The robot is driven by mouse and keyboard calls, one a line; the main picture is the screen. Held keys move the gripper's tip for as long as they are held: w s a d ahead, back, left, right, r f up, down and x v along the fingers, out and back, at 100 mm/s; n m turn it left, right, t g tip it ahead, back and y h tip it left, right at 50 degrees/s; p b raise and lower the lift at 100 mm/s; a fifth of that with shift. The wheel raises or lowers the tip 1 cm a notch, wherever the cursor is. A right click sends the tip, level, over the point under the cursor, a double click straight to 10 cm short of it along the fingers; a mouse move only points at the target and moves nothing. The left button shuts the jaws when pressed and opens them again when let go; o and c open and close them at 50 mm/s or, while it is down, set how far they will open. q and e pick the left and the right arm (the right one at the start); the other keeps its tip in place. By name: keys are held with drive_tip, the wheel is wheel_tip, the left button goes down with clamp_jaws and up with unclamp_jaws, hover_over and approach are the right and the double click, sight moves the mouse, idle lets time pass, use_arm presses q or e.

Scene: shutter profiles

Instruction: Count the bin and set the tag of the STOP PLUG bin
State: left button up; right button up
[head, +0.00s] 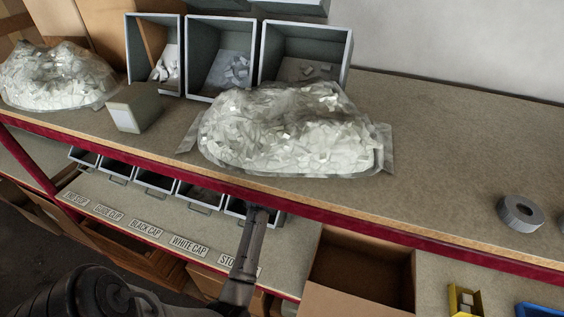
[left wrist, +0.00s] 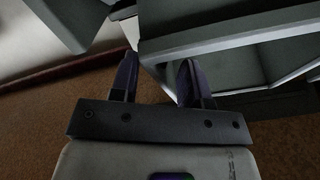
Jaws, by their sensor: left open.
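A row of small grey bins stands on the lower shelf in the head view, with white tags along the shelf's front. The rightmost tag (head: 228,259) begins with "ST"; a dark arm part of mine covers the rest, so I cannot confirm STOP PLUG. The grey bin (head: 236,207) behind it is partly hidden by the arm and upper shelf. In the left wrist view my left gripper (left wrist: 158,80) is open, with a pale grey edge (left wrist: 131,30) near and beyond its fingers. Nothing is clearly held. My right gripper is not in view.
The upper shelf's red edge (head: 330,213) overhangs the bins. Clear bags of white pieces (head: 290,130) and larger grey bins (head: 305,43) stand on it. A tape roll (head: 519,213) lies right. Below are an open cardboard box (head: 362,270) and a yellow bin (head: 464,300).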

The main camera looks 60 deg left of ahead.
use_arm(q)
drive_tip(key=shift+w+a, duration=0.2)
drive_tip(key=shift+w, duration=0.05)
clamp_jaws()
idle(0.4)
